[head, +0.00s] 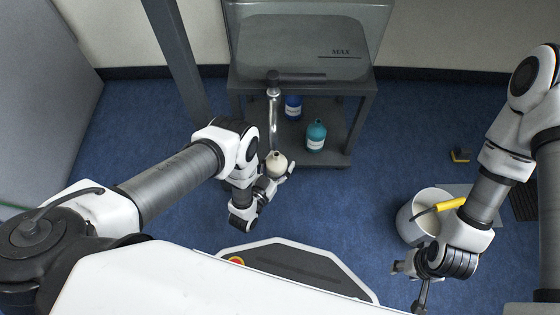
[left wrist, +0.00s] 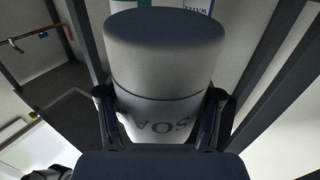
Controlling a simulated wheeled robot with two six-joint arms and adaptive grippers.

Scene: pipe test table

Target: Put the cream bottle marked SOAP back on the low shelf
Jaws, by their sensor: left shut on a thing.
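The cream bottle (head: 276,163) is held in my left gripper (head: 273,183), just in front of the low shelf (head: 338,158) under the sink stand. In the left wrist view the bottle (left wrist: 165,60) fills the middle, its SOAP lettering upside down and partly hidden between the fingers. My left gripper (left wrist: 165,115) is shut around its body. On the low shelf stand a teal bottle (head: 316,137) and, further back, a blue bottle (head: 293,107). My right gripper (head: 408,283) is off to the right, near the bucket, with its fingers apart and seemingly empty.
The sink basin (head: 300,50) marked MAX sits above the shelf, with a metal tap pipe (head: 273,115) hanging in front. A dark post (head: 178,60) stands to the left. A white bucket (head: 408,222) with a yellow-handled tool (head: 450,204) stands right. Blue floor lies between.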

